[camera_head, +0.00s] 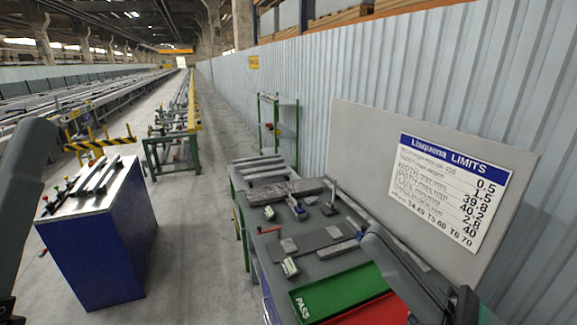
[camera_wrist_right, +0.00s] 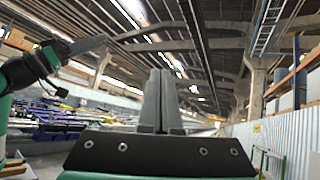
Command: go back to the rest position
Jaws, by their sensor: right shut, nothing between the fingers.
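My right gripper (camera_wrist_right: 160,75) shows in the right wrist view with its two grey fingers pressed together and nothing between them. The fingers stand upright in that view, against the roof and far hall. In the head view, my right arm's grey link reaches over the front right of the workbench (camera_head: 339,266), and the dark wrist end (camera_head: 460,305) is at the bottom right. My left arm's grey link stands at the left edge of the head view. Its gripper is not visible there. An arm of mine also shows at the left of the right wrist view.
The workbench holds a green tray (camera_head: 335,290), a red tray (camera_head: 375,312), metal bars and small tools. A limits board (camera_head: 450,190) stands behind it. A blue cabinet (camera_head: 100,250) with bars on top stands at left. Bare floor (camera_head: 190,240) lies between.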

